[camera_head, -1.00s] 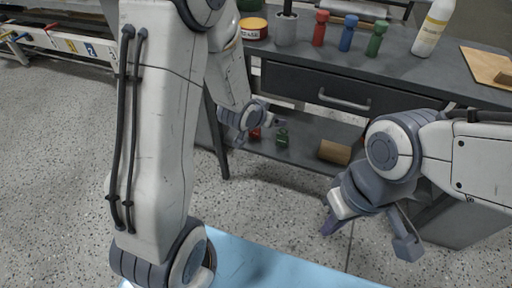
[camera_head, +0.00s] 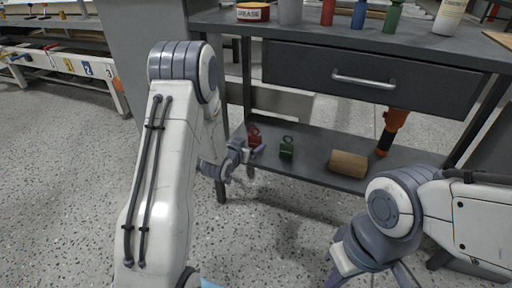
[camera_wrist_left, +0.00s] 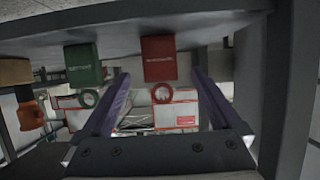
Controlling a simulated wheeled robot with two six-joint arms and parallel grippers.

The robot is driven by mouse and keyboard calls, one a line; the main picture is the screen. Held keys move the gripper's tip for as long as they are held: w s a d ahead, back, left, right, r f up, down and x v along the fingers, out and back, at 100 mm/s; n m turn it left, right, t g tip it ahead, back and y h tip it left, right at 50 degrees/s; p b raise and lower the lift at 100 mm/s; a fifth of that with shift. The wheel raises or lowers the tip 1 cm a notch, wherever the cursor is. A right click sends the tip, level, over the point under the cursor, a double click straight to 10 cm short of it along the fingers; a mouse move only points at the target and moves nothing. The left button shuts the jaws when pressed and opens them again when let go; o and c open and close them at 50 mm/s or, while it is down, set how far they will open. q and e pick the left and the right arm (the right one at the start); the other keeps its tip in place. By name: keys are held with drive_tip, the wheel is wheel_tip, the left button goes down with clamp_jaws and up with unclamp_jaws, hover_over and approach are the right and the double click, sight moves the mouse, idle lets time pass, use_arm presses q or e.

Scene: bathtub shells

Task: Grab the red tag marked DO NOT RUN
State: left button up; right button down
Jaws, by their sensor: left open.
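The red tag (camera_head: 254,136) stands on the lower shelf of the dark bench, with a ring on top. In the left wrist view the red tag (camera_wrist_left: 159,58) appears upside down with faint lettering too small to read. A similar green tag (camera_head: 286,150) stands to its right; it also shows in the left wrist view (camera_wrist_left: 83,67). My left gripper (camera_head: 255,155) is open at the shelf's front edge, close to the red tag. In the left wrist view its fingers (camera_wrist_left: 160,98) lie either side of the red ring, not touching it. My right gripper (camera_head: 368,279) is open and empty, partly cut off.
A wooden cylinder (camera_head: 349,164) and an orange-and-black tool (camera_head: 391,130) are farther right on the lower shelf (camera_head: 312,158). A drawer (camera_head: 370,78) hangs above the shelf. A bench leg (camera_head: 247,85) stands left of the tags. Speckled floor lies in front.

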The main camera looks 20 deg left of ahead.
sight(254, 140)
use_arm(q)
drive_tip(key=b+x, duration=0.4)
drive_tip(key=shift+w+f, duration=0.2)
drive_tip(key=shift+w, duration=0.5)
drive_tip(key=c, duration=1.4)
